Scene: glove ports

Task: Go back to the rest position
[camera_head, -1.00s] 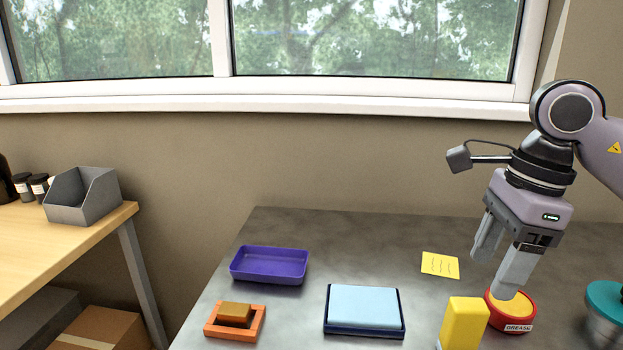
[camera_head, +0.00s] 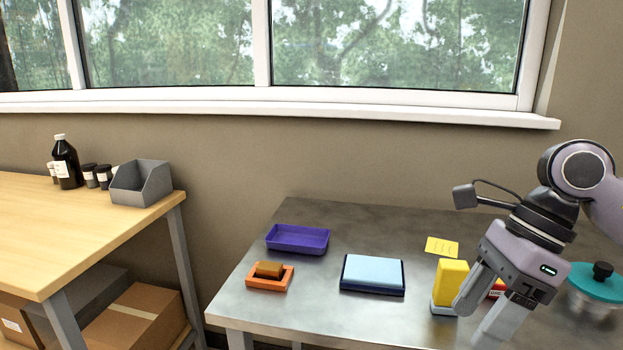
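My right gripper (camera_head: 484,318) is at the lower right, pointing down over the grey metal table (camera_head: 306,318). Its two fingers are spread apart and nothing shows between them. It is in front of the red grease tin (camera_head: 496,287), which is mostly hidden behind it. A yellow block (camera_head: 450,281) stands just left of the fingers; I cannot tell whether they touch. My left gripper is not in view.
A wooden bench (camera_head: 85,236) with bottles and a grey bin (camera_head: 141,183) stands left.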

